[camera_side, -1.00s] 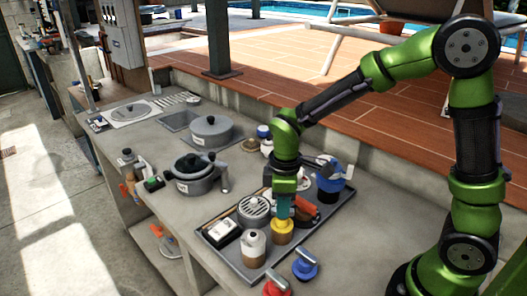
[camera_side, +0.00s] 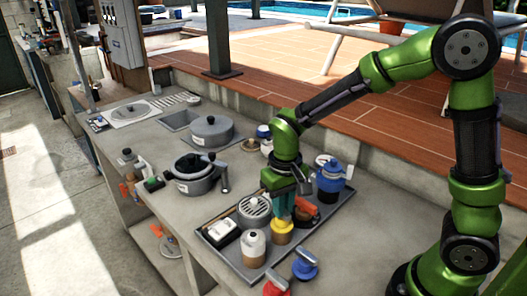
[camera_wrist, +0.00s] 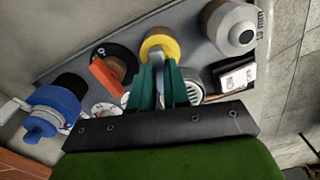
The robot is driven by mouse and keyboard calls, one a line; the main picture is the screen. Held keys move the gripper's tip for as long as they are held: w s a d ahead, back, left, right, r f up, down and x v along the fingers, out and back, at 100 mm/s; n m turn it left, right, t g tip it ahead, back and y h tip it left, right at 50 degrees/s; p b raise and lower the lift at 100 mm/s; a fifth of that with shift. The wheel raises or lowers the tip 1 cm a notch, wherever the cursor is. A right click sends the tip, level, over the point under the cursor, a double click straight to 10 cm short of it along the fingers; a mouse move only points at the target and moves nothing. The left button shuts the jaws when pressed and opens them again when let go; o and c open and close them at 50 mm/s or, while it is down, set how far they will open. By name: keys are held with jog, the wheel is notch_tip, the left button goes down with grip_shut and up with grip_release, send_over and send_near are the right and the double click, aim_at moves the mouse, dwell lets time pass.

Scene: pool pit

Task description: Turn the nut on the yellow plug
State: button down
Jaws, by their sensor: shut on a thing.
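The yellow plug (camera_side: 282,232) stands upright on the grey tray (camera_side: 216,245), with a yellow top over a tan lower part. In the wrist view its yellow ring (camera_wrist: 173,42) shows just beyond the fingertips. My gripper (camera_side: 285,207) points down from above, its green fingers at the top of the plug. In the wrist view my gripper (camera_wrist: 160,78) is shut on a grey metal piece of the plug, which I take for the nut. The fingers hide much of the nut, so its exact angle cannot be told.
Red (camera_side: 276,284) and blue (camera_side: 305,264) handles are in front. Pots (camera_side: 194,173) stand at left.

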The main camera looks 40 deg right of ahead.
jog(key=m, duration=1.4)
dwell(0.4)
jog(key=c, duration=1.1)
grip_release()
notch_tip(320, 180, up, 17)
jog(key=shift+f, duration=0.1)
